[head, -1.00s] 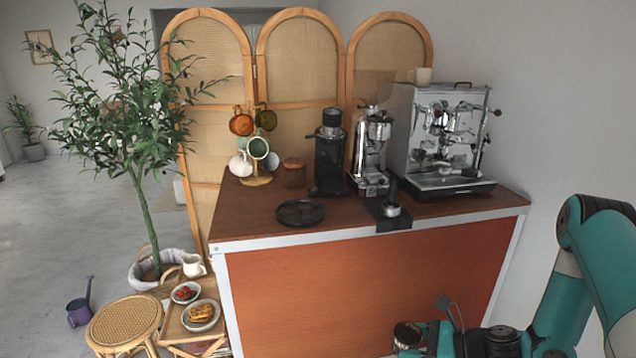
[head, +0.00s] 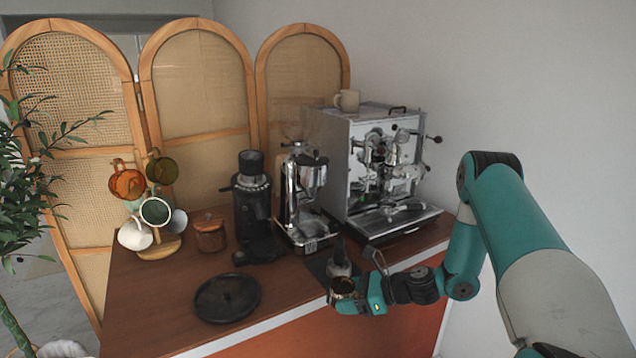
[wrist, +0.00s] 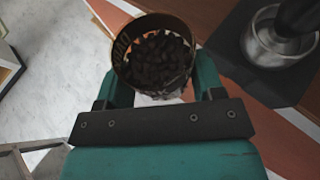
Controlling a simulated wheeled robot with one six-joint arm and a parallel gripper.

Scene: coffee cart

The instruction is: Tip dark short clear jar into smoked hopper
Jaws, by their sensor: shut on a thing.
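The short clear jar (head: 342,287) is full of dark beans and stands upright in my gripper (head: 352,296). In the wrist view the jar (wrist: 123,58) is seen from above, with its open mouth and the dark beans inside; my gripper (wrist: 161,84) is shut around its side. The smoked hopper (head: 300,128) is a see-through funnel on top of the chrome grinder (head: 303,190), behind the jar and to its left. The jar is lower than the hopper and well apart from it, near the counter's front edge.
A portafilter (head: 340,262) stands on a black mat just behind the jar. The espresso machine (head: 375,170) is to the right of the grinder. A black grinder (head: 252,205), a lidded jar (head: 211,234), a mug tree (head: 160,246) and a round black tray (head: 227,297) stand left.

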